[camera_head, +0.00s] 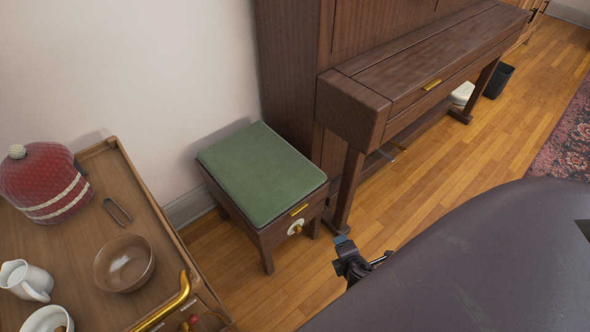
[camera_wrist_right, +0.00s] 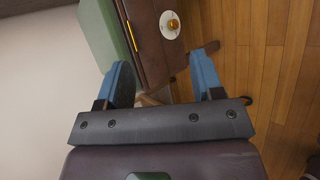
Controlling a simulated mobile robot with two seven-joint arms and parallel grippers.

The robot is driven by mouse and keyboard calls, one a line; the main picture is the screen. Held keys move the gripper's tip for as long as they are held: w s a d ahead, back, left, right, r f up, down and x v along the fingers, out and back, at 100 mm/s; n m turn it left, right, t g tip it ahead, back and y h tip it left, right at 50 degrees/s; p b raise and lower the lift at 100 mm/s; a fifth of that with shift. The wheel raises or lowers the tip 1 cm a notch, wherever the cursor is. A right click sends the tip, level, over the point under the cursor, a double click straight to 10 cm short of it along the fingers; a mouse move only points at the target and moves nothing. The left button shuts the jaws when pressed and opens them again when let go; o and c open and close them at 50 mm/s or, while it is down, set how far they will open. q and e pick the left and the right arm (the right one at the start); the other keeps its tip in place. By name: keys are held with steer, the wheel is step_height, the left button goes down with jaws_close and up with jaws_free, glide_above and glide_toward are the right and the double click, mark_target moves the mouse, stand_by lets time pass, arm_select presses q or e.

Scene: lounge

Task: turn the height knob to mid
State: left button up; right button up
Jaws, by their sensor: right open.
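The height knob (camera_head: 296,227) is a small brass knob on a pale round plate, on the side of the piano stool (camera_head: 272,236) with a green cushioned top. It also shows in the right wrist view (camera_wrist_right: 173,24), beyond the fingers and near the top. My right gripper (camera_head: 343,240) is in front of the stool, to the right of the knob and apart from it. In the right wrist view its two blue fingers (camera_wrist_right: 163,75) are spread with nothing between them. The knob's setting is too small to read. My left gripper is not in view.
A dark upright piano (camera_head: 365,100) stands close behind and right of the stool. A wooden trolley (camera_head: 178,240) at left holds a bowl (camera_head: 124,263), a white jug (camera_head: 27,281), tongs and a red cosy (camera_head: 45,180). Wooden floor (camera_head: 440,165) is clear right of the stool.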

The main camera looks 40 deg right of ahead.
steer(key=w+d+f+n+t+h+b, duration=0.1)
steer(key=w+d+f+n+b, duration=0.15)
steer(key=f+n, duration=0.35)
steer(key=w+d+f+n+h+b, duration=0.1)
steer(key=w+f+n+h+b, duration=0.15)
steer(key=f+n, duration=0.45)
steer(key=n+t+y+b, duration=0.5)
steer(key=n+b, duration=0.2)
steer(key=n, duration=0.9)
glide_toward(299, 231)
steer(key=b+x, duration=0.2)
steer(key=x, duration=0.5)
steer(key=shift+f, duration=0.15)
arm_select(q)
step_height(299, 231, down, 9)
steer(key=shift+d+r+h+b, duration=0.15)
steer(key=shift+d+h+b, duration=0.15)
steer(key=shift+b, duration=0.05)
arm_select(e)
steer(key=shift+r+x, duration=0.2)
steer(key=shift+x, duration=0.75)
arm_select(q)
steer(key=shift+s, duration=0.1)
arm_select(e)
steer(key=shift+w, duration=0.1)
steer(key=shift+a, duration=0.1)
steer(key=shift+c, duration=0.2)
steer(key=c, duration=0.9)
